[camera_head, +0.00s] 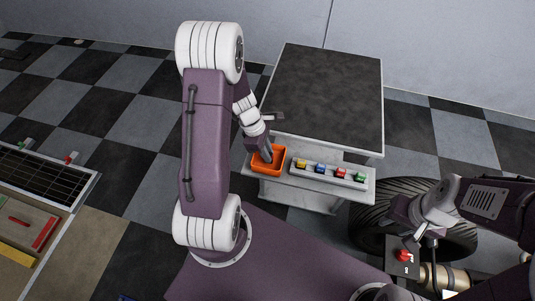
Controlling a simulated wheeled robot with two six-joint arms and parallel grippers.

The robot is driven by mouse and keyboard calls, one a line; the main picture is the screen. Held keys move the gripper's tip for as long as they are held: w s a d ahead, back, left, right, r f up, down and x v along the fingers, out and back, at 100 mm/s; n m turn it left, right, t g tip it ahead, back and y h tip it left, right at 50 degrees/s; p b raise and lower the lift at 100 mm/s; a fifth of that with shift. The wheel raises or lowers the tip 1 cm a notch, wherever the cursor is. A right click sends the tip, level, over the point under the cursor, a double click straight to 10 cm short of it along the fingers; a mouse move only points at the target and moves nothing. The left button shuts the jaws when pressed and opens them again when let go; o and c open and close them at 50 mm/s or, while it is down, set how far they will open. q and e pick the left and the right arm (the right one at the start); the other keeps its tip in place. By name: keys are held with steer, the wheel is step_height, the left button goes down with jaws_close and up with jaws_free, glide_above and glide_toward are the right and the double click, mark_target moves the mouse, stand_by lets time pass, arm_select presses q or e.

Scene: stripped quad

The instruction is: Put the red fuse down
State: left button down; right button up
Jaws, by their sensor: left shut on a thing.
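My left gripper (268,157) points down into the orange tray (283,160) at the front of the trolley. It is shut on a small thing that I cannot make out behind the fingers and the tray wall. A small red block (341,173), which looks like a fuse, sits in the pale rack (325,182) right of the tray, between a blue and a green block. My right gripper (410,232) hangs at the lower right, above a dark panel with a red knob-like piece (404,256). Its jaw opening is not clear.
The dark trolley top (325,90) is bare behind the tray. The rack also holds a yellow block (301,163), a blue block (320,168) and a green block (360,177). A grille and a box with coloured pieces are at far left.

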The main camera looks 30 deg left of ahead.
arm_select(q)
steer(key=c, duration=1.8)
jaws_free()
steer(key=shift+f, duration=0.1)
steer(key=o, duration=0.4)
